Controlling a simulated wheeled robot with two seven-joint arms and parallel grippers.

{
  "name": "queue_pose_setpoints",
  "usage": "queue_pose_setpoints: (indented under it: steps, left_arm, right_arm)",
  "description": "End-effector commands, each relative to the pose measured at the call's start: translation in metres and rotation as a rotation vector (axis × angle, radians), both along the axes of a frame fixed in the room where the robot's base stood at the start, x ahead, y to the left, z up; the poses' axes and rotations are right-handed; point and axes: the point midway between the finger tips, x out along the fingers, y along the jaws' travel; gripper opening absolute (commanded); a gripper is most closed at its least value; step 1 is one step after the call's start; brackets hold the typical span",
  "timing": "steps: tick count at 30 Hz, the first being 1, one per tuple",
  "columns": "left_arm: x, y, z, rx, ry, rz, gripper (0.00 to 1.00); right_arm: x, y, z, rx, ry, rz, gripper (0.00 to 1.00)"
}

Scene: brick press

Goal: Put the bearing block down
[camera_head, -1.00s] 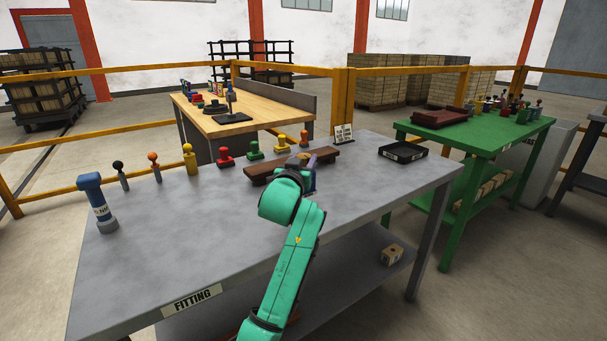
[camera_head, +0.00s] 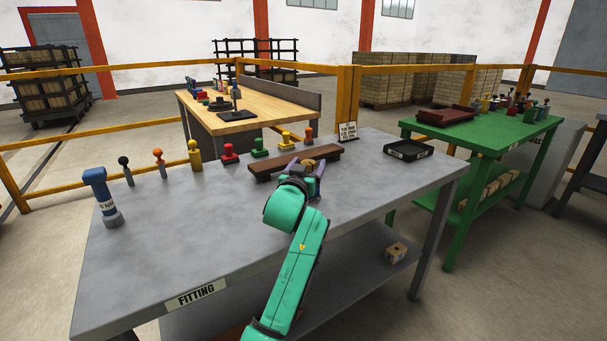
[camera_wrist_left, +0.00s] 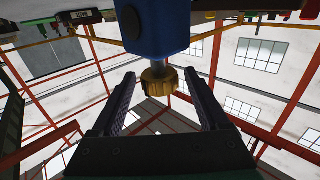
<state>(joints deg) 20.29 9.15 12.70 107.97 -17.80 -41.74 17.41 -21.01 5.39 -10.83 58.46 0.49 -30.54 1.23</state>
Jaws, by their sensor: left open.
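The bearing block appears to be the blue block (camera_wrist_left: 152,25) with a short shaft and a brass knob (camera_wrist_left: 158,80) in the left wrist view. In the head view its brass knob (camera_head: 308,163) shows between the fingers, and most of the block is hidden behind my wrist. My left gripper (camera_head: 307,168) is over the grey fitting table (camera_head: 200,220), just in front of the dark wooden board (camera_head: 268,166). Its fingers are open on either side of the knob, with gaps showing in the wrist view (camera_wrist_left: 163,95). Contact beneath the block is hidden. My right gripper is out of view.
Several coloured knobbed pieces, including a red one (camera_head: 228,153), stand along the table's back. A blue tool (camera_head: 102,198) stands at the left. A black tray (camera_head: 408,150) and small sign (camera_head: 347,131) are at the right rear. The table's front left is clear.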

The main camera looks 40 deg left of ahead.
Motion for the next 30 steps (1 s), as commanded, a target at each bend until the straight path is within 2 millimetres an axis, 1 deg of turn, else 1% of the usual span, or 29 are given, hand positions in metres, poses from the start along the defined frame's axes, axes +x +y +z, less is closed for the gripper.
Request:
queue_pose_setpoints:
  steps: [4, 12, 16, 20, 30]
  left_arm:
    - [-0.022, -0.011, -0.002, -0.003, 0.001, -0.001, 0.78]
    - [-0.076, -0.039, -0.003, -0.003, 0.002, -0.002, 0.78]
    - [-0.096, -0.049, -0.003, -0.003, 0.002, -0.001, 0.78]
    - [-0.104, -0.053, -0.002, -0.002, 0.001, 0.000, 0.78]
    - [-0.104, -0.053, -0.001, -0.001, 0.002, 0.000, 0.78]
  right_arm:
    - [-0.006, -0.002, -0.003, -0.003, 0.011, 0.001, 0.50]
    - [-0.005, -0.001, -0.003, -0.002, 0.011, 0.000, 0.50]
    - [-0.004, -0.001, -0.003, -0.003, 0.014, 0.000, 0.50]
    - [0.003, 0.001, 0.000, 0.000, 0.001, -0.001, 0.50]
    - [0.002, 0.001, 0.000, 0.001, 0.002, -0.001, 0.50]
